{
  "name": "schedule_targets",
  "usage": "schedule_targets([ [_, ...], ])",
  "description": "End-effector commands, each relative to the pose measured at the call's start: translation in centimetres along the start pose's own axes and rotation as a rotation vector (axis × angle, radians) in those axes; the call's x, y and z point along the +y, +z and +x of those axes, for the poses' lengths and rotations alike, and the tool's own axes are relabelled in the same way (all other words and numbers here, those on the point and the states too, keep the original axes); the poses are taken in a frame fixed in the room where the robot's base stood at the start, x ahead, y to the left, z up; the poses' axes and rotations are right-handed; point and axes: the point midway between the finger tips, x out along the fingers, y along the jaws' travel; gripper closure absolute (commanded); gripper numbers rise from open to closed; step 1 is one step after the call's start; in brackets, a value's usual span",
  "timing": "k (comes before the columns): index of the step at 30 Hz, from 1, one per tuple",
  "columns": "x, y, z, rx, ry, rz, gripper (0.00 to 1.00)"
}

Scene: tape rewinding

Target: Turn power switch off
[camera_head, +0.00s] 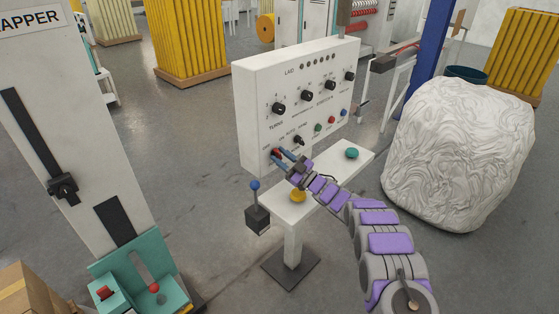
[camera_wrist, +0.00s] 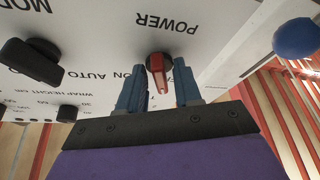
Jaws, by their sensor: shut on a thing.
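The power switch is a red handle on a dark round base (camera_wrist: 158,72), on the white control panel (camera_head: 330,70) under the inverted word POWER in the wrist view. In the head view it is a small red spot (camera_head: 276,153) at the panel's lower left. My gripper (camera_head: 283,156) has its two blue fingers on either side of the red handle, shut on it. In the wrist view the handle points down the picture between the fingers. The fingers partly cover the lettering around the switch.
A white shelf with a yellow button (camera_head: 298,195) and a green button (camera_head: 351,153) lies below my gripper. A blue-knobbed lever (camera_head: 255,185) stands at its left end. A white wrapped bulk (camera_head: 455,150) is to the right.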

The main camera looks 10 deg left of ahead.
Motion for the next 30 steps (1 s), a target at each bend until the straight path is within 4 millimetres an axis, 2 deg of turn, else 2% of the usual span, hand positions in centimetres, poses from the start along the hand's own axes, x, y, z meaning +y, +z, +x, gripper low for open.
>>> schedule_targets([
  [1, 0.51, -0.07, -0.26, 0.004, -0.008, -0.043, 0.97],
  [12, 0.38, -0.17, -0.05, 0.003, -0.105, -0.269, 0.97],
  [30, 0.15, -0.15, 0.22, 0.001, -0.145, -0.352, 0.97],
])
